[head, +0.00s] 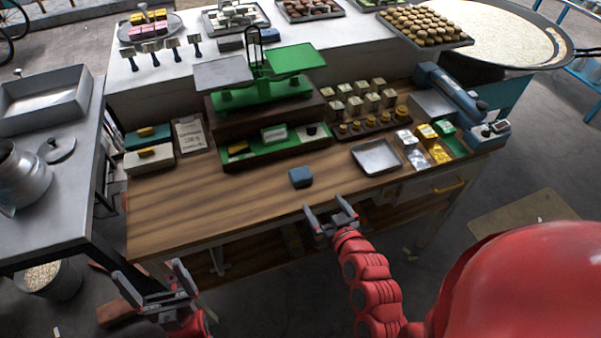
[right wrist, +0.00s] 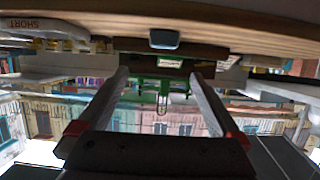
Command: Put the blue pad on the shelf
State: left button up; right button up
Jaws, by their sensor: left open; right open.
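The blue pad (head: 300,177) is a small rounded block lying on the wooden tabletop near its front edge. It also shows in the right wrist view (right wrist: 164,39), which looks upside down. My right gripper (head: 328,208) is open and empty at the table's front edge, apart from the pad and a little to its right and nearer. Its two fingers (right wrist: 158,78) are spread in the right wrist view. My left gripper (head: 150,270) is open and empty, low at the left in front of the table. A wooden lower shelf (head: 395,216) shows partly under the tabletop.
A green scale (head: 262,90) stands on a dark stepped stand behind the pad. A metal tray (head: 376,156) lies to the pad's right. A grey side table (head: 60,205) stands at the left. The tabletop (head: 215,195) left of the pad is clear.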

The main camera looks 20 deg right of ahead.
jog(key=b, duration=1.2)
send_near(301, 173)
jog(key=shift+w+d+f, duration=0.2)
jog(key=shift+w+f, duration=0.65)
jog(key=shift+f, duration=0.15)
jog(key=shift+w, duration=1.45)
jog(key=shift+w+a+p, duration=0.1)
jog(key=shift+w+p, duration=0.25)
jog(key=shift+p, duration=0.2)
jog(key=p+x, duration=0.2)
jog(key=x, duration=0.2)
jog(key=shift+a, duration=0.2)
jog(key=shift+w, duration=0.25)
jog(key=shift+f, duration=0.1)
jog(key=c, duration=1.2)
jog(key=shift+o, duration=0.2)
